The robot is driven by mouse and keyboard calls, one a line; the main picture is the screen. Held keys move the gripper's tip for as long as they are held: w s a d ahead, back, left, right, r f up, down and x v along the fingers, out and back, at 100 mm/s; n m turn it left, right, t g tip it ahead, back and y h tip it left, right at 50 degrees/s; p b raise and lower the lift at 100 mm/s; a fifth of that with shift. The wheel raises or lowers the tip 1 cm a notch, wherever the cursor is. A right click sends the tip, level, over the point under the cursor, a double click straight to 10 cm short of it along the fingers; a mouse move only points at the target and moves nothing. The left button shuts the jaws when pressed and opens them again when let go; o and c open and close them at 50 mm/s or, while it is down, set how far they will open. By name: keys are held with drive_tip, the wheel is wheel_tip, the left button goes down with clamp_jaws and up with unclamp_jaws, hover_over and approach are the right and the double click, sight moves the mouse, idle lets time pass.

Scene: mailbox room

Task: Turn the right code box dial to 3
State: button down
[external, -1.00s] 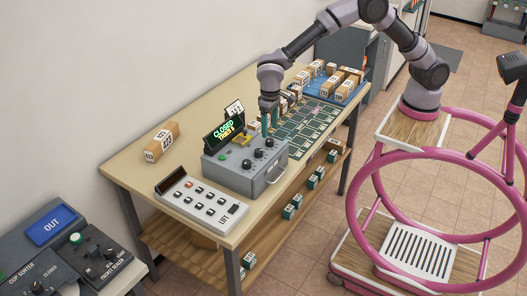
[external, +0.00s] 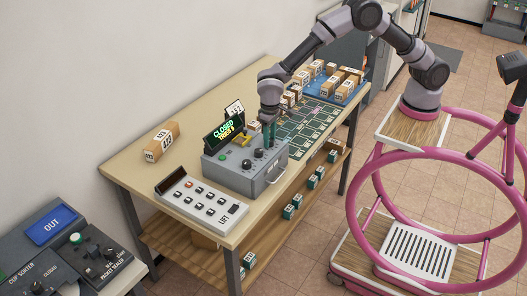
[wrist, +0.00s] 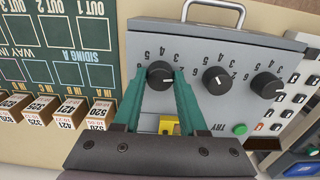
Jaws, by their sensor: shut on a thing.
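The grey code box (external: 236,176) stands on the table with a green-lit display (external: 225,131) reading CLOSED above a TRIES line. In the wrist view, its panel appears upside down with three black dials. The right code box dial (wrist: 161,75) is at the left there, between the teal fingers of my gripper (wrist: 162,78), which are shut on its sides. Its white mark points roughly sideways, and the exact number is unclear. The middle dial (wrist: 217,80) and left dial (wrist: 266,85) are free. In the external view, my gripper (external: 268,139) comes down from above and hides the held dial.
A keypad box labelled LIFT (external: 202,202) sits in front of the code box. A green sorting mat (external: 307,125) and a blue tray (external: 345,92) of parcels lie behind. A yellow piece (wrist: 169,125) is near the fingers.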

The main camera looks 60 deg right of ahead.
drive_tip(key=shift+n, duration=0.3)
drive_tip(key=n, duration=0.3)
drive_tip(key=shift+n, duration=2)
drive_tip(key=shift+c, duration=2.3)
unclamp_jaws()
wheel_tip(320, 180, up, 11)
